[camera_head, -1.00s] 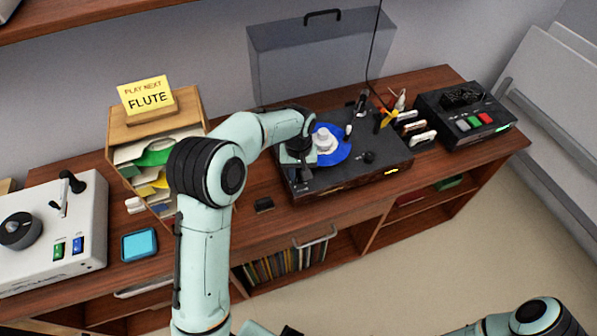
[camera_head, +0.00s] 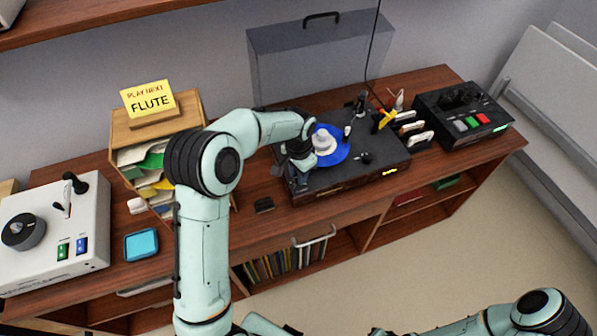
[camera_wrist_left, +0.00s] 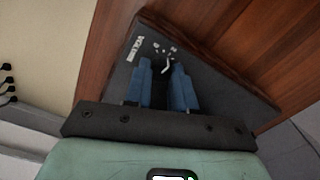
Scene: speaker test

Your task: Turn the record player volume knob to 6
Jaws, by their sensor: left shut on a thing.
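The record player (camera_head: 345,178) is a dark box on the wooden cabinet, with a blue record (camera_head: 336,153) and a white piece at its middle. My left gripper (camera_head: 297,183) is down at the player's front left corner. In the left wrist view its blue fingers (camera_wrist_left: 167,76) are shut on the volume knob, which is mostly hidden between them. The white VOLUME label (camera_wrist_left: 137,46) and small white dial marks show beside the fingertips. The number at the pointer is too small to read. Part of my right arm shows at the bottom right; its gripper is out of view.
A wooden sorter box (camera_head: 157,133) with a yellow FLUTE sign (camera_head: 149,98) stands left of my left arm. A white machine (camera_head: 55,236) is at far left. A black box with coloured buttons (camera_head: 464,115) stands right of the player. A grey case (camera_head: 315,61) is behind.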

